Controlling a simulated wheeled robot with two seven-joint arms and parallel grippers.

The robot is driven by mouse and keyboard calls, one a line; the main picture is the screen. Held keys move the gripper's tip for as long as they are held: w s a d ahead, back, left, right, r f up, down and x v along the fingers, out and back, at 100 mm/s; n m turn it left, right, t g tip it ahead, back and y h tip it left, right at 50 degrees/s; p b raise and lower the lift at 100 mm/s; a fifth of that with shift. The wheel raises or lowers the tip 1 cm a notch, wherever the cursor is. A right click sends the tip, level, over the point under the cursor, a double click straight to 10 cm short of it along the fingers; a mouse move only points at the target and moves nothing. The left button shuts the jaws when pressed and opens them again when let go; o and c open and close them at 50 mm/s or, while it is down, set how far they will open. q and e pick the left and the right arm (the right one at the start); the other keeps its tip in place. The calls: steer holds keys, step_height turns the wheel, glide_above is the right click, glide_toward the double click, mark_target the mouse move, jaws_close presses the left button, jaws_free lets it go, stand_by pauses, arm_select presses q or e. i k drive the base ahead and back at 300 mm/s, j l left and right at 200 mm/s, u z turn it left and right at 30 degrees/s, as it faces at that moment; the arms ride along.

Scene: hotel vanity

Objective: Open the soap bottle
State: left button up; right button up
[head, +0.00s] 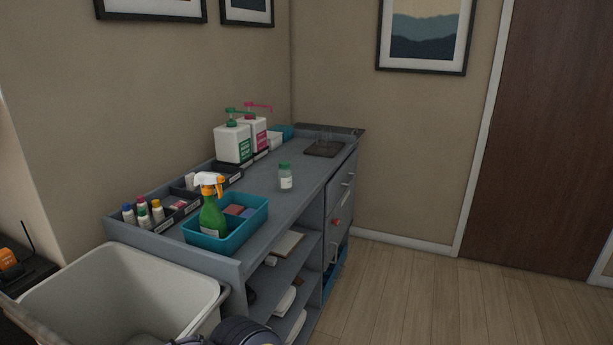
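A small clear bottle with a green cap (285,178) stands upright on the grey cart top (308,181), near its middle. Its cap is on; its label is too small to read. Two large white pump bottles stand behind it by the wall, one with a green pump (233,144) and one with a pink pump (258,136). I cannot tell from the labels which one is the soap bottle.
A teal bin (256,220) holds a green spray bottle (212,217) and sponges. A dark caddy (176,214) holds several small bottles. A large pale bin (121,295) stands in front. The cart top around the small bottle is clear. Wooden floor (430,300) lies open to the right.

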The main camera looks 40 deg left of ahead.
mark_target(285, 175)
steer(key=i+u, duration=0.2)
steer(key=i, duration=0.6)
steer(key=i+l+u, duration=0.2)
steer(key=i, duration=0.6)
steer(key=i+u, duration=0.5)
steer(key=i+l+u, duration=0.15)
steer(key=i+u, duration=0.35)
steer(key=i, duration=0.15)
